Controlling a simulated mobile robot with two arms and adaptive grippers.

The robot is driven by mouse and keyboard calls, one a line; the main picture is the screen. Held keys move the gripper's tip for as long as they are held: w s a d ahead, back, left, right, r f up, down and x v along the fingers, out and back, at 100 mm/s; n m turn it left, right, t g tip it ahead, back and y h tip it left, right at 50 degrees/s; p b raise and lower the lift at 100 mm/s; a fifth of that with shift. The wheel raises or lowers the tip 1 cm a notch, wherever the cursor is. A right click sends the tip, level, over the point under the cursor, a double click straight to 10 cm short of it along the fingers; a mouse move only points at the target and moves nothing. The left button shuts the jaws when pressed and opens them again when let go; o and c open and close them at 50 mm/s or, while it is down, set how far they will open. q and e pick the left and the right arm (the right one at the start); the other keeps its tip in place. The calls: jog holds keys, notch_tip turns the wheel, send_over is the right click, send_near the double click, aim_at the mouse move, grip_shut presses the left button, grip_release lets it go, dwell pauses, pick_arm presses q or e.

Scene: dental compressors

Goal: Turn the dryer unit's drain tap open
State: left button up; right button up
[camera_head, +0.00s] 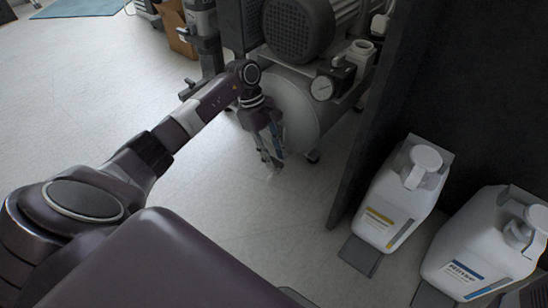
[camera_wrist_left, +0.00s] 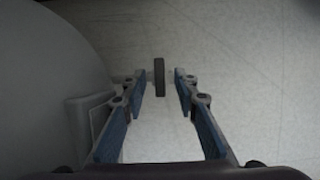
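My left gripper (camera_head: 273,160) points down beside the rounded end of the grey compressor tank (camera_head: 305,110), low over the floor. In the left wrist view its two blue-padded fingers (camera_wrist_left: 159,82) stand apart. A small dark upright piece (camera_wrist_left: 159,70) shows in the gap between the fingertips, not visibly touched by either; I cannot tell whether it is the drain tap or a wheel. The tank (camera_wrist_left: 45,80) fills the left of that view. No drain tap can be made out for certain in the head view. My right gripper is not in view.
A motor (camera_head: 298,30) and a pressure gauge (camera_head: 322,88) sit on the compressor. A dark panel (camera_head: 375,110) stands to its right, with white jugs (camera_head: 392,205) (camera_head: 478,245) beyond. A cardboard box (camera_head: 178,30) is at the back. The floor (camera_head: 90,110) at left is clear.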

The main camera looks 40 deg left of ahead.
pick_arm(q)
grip_shut()
jog(key=shift+r, duration=0.1)
